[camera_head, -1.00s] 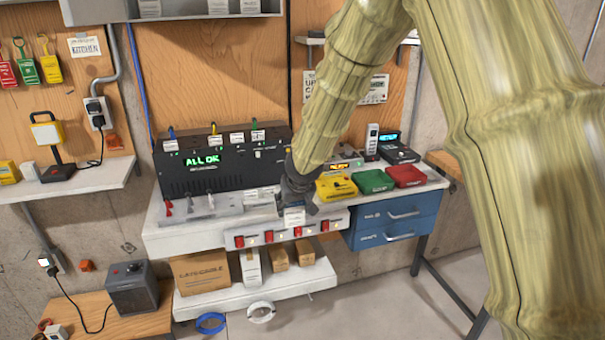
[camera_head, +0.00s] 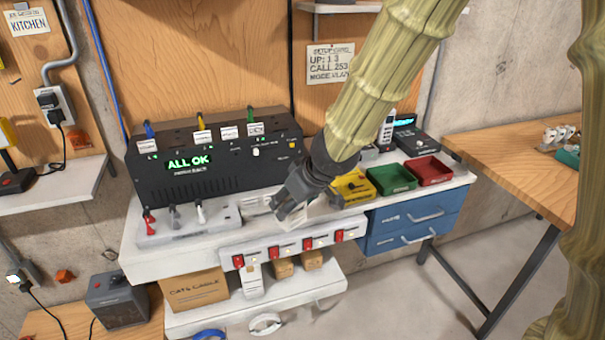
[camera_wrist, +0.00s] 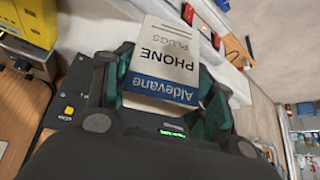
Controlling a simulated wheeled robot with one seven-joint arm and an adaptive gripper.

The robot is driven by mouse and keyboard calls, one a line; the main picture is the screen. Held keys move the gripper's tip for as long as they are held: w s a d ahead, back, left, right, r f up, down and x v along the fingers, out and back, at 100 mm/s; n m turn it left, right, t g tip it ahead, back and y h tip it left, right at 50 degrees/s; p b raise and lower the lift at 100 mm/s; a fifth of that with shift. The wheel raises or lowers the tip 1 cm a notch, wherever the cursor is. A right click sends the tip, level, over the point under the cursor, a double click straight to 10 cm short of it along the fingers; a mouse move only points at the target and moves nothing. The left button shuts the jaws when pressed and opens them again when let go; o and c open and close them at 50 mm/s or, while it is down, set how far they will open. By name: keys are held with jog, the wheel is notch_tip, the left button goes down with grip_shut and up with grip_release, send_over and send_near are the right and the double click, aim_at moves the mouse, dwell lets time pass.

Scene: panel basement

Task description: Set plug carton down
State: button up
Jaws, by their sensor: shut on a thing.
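The plug carton (camera_wrist: 164,62), white with a blue band reading "Aldevane" and "PHONE PLUGS", sits between the fingers of my gripper (camera_wrist: 165,85) in the wrist view. In the head view my gripper (camera_head: 300,208) is over the front part of the white bench (camera_head: 150,258), left of the yellow tray (camera_head: 352,187). It is shut on the carton, which shows there only as a small pale patch (camera_head: 291,222) below the fingers. I cannot tell whether the carton touches the bench.
The black "ALL OK" panel (camera_head: 215,160) stands behind, with a grey lever board (camera_head: 188,222) in front. A red-switch power strip (camera_head: 290,246) runs along the front edge. Green (camera_head: 392,178) and red (camera_head: 428,170) trays stand right. A wooden table (camera_head: 520,165) is further right.

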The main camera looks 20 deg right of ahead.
jog(key=w+d+f+p, duration=0.1)
jog(key=w+d, duration=0.1)
jog(key=w, duration=0.2)
jog(key=w+d+f+p, duration=0.1)
jog(key=w+d+f, duration=0.1)
jog(key=w, duration=0.3)
jog(key=w+d+f+p, duration=0.1)
jog(key=w+d+f, duration=0.1)
jog(key=w+d, duration=0.1)
jog(key=shift+w+d+p, duration=0.25)
jog(key=shift+w+p, duration=0.15)
jog(key=shift+w, duration=0.35)
jog(key=shift+f, duration=0.15)
jog(key=o, duration=1.1)
